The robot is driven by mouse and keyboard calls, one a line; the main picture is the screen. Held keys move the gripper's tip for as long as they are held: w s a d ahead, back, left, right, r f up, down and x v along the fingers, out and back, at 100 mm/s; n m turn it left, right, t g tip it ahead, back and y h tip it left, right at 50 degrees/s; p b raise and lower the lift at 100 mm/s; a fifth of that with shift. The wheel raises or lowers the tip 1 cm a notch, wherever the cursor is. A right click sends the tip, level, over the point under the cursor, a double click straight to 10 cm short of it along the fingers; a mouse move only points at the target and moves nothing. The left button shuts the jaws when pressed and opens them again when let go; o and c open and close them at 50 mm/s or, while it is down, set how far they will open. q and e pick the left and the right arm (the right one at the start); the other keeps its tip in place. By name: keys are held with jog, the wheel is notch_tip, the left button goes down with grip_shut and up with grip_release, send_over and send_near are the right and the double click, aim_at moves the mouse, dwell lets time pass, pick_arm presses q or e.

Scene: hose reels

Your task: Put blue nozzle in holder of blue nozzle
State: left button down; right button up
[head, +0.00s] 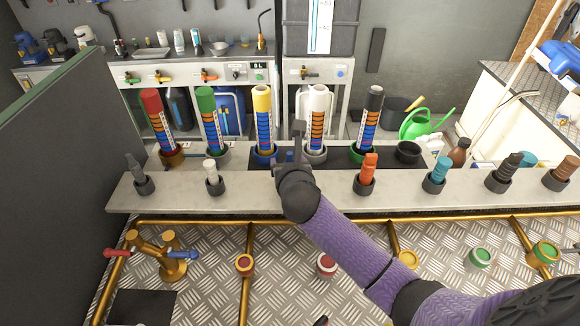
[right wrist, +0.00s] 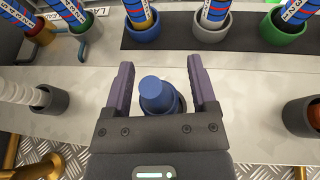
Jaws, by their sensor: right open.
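The blue nozzle (right wrist: 155,92) shows in the right wrist view, between the two fingers of my right gripper (right wrist: 161,70). It stands in a dark round holder (right wrist: 182,101), whose rim shows only partly beside it. The fingers are open, with a gap on each side of the nozzle. In the head view my right gripper (head: 297,142) is over the middle of the grey shelf, and it hides the blue nozzle and its holder. My left gripper is not in view.
On the shelf (head: 330,195), a white nozzle (head: 211,170) stands to the left and an orange nozzle (head: 367,168) to the right. A teal nozzle (head: 440,168) is farther right. Several tall coloured striped tubes, such as the yellow one (head: 262,105), stand behind.

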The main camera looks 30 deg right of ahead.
jog(key=p+v, duration=0.3)
jog(key=v, duration=0.9)
